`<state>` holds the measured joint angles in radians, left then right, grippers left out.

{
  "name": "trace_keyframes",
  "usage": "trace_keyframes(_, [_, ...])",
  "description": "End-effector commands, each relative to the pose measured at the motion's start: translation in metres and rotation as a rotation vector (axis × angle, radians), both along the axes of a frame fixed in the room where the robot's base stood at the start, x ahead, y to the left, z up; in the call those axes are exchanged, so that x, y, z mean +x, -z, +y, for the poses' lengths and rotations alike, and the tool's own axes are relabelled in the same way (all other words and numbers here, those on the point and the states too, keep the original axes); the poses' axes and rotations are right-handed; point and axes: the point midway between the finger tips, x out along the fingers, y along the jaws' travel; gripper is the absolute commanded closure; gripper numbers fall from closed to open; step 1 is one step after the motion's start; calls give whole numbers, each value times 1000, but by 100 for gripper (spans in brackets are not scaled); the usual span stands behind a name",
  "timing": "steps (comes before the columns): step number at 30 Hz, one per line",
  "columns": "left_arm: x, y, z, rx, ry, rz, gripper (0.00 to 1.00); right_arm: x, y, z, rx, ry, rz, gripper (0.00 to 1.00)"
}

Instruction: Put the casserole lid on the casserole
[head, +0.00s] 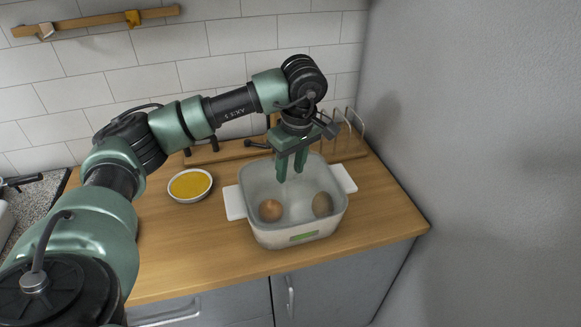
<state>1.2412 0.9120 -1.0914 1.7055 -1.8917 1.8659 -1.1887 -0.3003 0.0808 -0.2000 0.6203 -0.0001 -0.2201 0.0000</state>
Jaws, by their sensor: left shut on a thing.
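The casserole (268,236) is a pale, rounded box with white side handles and a green label in front. It stands on the wooden counter with two brown round things showing inside. My left gripper (290,174) comes down from above over its middle, fingers pointing down. The jaws are shut on what looks like the clear casserole lid. The lid's outline is too faint to tell apart from the casserole's pale inside, so I cannot tell whether it touches the rim. My right gripper is out of view.
A white bowl of yellow food (190,185) stands left of the casserole. A wooden board (230,154) and a wire rack (350,128) are behind it. A grey wall closes off the right. The counter (190,245) is clear at the front left.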

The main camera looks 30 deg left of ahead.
Motion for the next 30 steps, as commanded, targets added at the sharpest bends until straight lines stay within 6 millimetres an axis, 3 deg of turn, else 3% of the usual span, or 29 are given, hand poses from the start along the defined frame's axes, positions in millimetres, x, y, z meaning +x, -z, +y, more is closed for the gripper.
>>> trace_keyframes(5, [1,-2,0,0,-1,-3,100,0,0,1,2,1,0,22])
trace_keyframes(6, [1,-2,0,0,-1,-3,52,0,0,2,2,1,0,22])
trace_keyframes(8, [1,-2,0,0,-1,-3,38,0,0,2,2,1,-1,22])
trace_keyframes(20, [0,-5,-1,0,0,-1,38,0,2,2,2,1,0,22])
trace_keyframes(30, [-2,-62,-9,0,1,-5,38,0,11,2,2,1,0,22])
